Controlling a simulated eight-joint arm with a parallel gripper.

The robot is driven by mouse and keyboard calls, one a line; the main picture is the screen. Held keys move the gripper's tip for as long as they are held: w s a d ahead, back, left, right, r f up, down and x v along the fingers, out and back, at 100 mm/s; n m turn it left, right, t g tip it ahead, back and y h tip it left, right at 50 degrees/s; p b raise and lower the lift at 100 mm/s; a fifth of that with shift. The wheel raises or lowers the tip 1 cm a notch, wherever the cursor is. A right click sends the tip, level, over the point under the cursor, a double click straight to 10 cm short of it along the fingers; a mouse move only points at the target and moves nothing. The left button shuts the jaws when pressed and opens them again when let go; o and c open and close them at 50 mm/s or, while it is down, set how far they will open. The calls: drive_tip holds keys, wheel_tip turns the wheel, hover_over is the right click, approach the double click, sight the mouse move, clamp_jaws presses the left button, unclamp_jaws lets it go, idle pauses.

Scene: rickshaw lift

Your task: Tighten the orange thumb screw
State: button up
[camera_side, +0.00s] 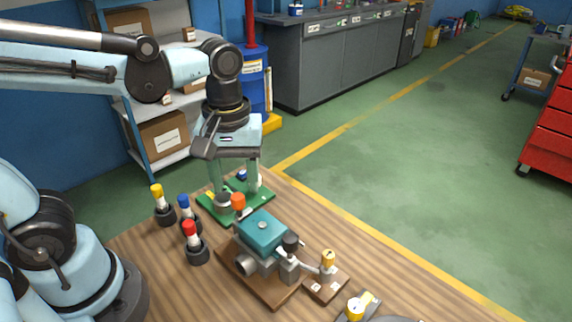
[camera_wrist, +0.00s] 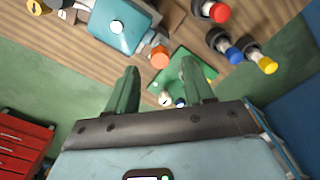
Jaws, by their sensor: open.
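The orange thumb screw (camera_side: 238,201) has a round orange head and sits beside the teal block (camera_side: 262,230), near the green plate (camera_side: 262,199). My gripper (camera_side: 235,188) points down over the green plate, its two green fingers spread with nothing held. In the side view the orange head shows just in front of and below the fingertips. In the wrist view the orange head (camera_wrist: 159,56) lies just beyond the gap between the fingertips (camera_wrist: 160,66), next to the teal block (camera_wrist: 118,25). The screw's shaft is not clear.
Red (camera_side: 190,229), blue (camera_side: 184,203) and yellow (camera_side: 157,192) capped pieces stand in dark holders to the left. The teal block sits on a brown base (camera_side: 275,297) with a clamp and a yellow-topped piece (camera_side: 328,261) at right. Bare wood shows at right.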

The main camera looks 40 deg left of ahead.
sight(237, 196)
drive_tip(key=shift+f, duration=1.7)
drive_tip(key=shift+c, duration=0.4)
clamp_jaws()
